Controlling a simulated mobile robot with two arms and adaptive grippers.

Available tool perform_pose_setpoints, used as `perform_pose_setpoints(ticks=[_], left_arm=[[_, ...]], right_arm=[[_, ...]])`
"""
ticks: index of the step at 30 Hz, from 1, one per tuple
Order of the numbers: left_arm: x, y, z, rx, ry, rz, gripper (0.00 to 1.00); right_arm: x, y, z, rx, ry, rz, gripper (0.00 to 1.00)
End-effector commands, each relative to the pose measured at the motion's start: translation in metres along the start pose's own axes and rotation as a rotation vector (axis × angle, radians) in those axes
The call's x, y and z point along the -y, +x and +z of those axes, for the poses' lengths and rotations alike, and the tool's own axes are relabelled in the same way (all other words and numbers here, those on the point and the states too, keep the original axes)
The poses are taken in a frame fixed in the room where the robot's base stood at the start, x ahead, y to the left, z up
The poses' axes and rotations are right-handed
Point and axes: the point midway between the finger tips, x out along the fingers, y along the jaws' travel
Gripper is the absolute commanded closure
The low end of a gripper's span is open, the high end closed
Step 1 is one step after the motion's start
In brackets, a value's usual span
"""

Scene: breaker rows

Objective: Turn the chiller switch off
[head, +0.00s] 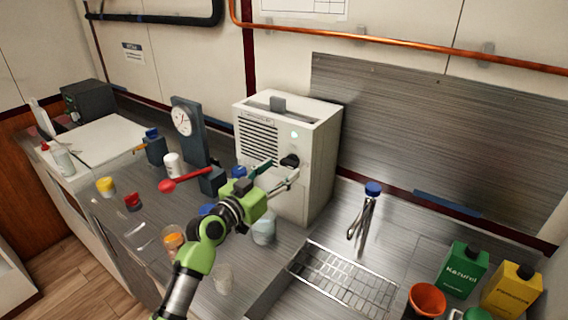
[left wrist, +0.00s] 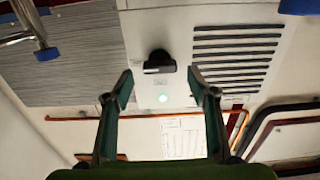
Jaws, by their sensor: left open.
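The chiller is a white box (head: 318,160) with a slatted vent, standing on the metal counter in the head view. Its black rotary switch (head: 289,160) is on the front face, right of the vent. In the left wrist view the switch (left wrist: 160,63) shows upside down, its handle bar lying roughly horizontal. A pale green lamp (left wrist: 163,98) beside it is lit; it also shows in the head view (head: 294,134). My left gripper (head: 280,174) is open and empty in front of the switch, apart from it. My right gripper is not in view.
A faucet (head: 366,212) and a wire rack (head: 345,277) are to the right. A gauge stand (head: 187,130) and a red-knobbed lever (head: 168,186) are to the left. Jars and cups stand under and around my left arm.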

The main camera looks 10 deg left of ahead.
Motion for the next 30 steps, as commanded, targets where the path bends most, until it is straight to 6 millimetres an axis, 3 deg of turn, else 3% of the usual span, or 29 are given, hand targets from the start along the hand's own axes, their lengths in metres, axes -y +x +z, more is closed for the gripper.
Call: perform_pose_setpoints(ticks=[6,17,18,22,30], left_arm=[[0.0,0.021,-0.001,-0.001,-0.001,-0.001,0.47],[0.0,0.026,0.0,0.0,0.0,0.0,0.47],[0.0,0.026,0.0,0.0,0.0,0.0,0.5],[0.0,0.026,0.0,0.0,0.0,0.0,0.84],[0.0,0.026,0.001,0.001,-0.008,0.0,0.86]], right_arm=[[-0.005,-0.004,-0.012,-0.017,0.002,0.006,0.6],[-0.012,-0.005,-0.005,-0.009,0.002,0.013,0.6],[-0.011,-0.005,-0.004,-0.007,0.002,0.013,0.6],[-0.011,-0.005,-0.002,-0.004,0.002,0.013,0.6],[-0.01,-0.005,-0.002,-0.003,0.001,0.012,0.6]])
